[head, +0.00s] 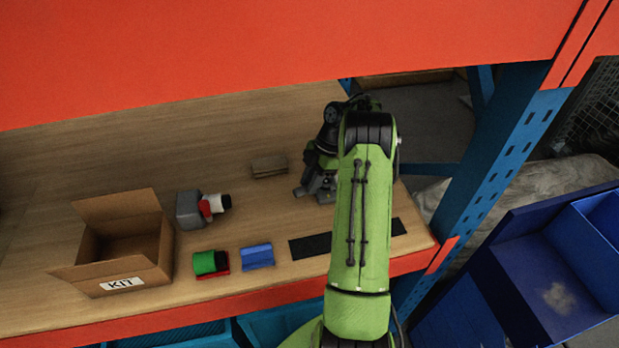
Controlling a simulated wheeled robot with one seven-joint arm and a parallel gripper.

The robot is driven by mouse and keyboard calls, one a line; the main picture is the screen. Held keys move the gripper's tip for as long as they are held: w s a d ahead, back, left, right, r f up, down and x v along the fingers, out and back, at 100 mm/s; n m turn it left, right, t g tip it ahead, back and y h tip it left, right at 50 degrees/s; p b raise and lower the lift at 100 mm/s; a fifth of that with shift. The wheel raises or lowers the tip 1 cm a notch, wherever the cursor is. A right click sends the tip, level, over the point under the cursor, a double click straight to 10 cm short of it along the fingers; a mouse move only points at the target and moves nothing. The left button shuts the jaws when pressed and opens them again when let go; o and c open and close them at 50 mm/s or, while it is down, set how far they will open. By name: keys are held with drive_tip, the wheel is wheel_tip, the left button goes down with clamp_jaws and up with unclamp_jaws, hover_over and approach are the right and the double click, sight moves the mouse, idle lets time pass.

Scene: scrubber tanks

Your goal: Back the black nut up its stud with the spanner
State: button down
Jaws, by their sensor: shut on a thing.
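My gripper (318,187) is a dark grey shape at the end of my green arm, low over the right part of the wooden bench. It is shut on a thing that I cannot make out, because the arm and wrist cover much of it. I cannot pick out the spanner, the black nut or its stud in this view. A grey block with a red and white fitting and a black end (190,209) stands on the bench left of my gripper, apart from it.
An open cardboard KIT box (97,273) stands at the left. A green and black item (206,263) in a red holder, a blue block (257,256) and a black strip (310,245) lie near the front edge. A brown block (269,166) lies behind. A blue rack post (490,160) stands right.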

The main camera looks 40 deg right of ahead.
drive_tip(key=shift+w+d+m+t+b, duration=0.1)
drive_tip(key=shift+w+m+t+b, duration=0.25)
drive_tip(key=shift+m, duration=0.35)
drive_tip(key=shift+r, duration=0.15)
drive_tip(key=shift+r+p, duration=1.3)
drive_tip(key=shift+r, duration=0.3)
drive_tip(key=c, duration=1.6)
unclamp_jaws()
drive_tip(key=shift+f, duration=0.15)
clamp_jaws()
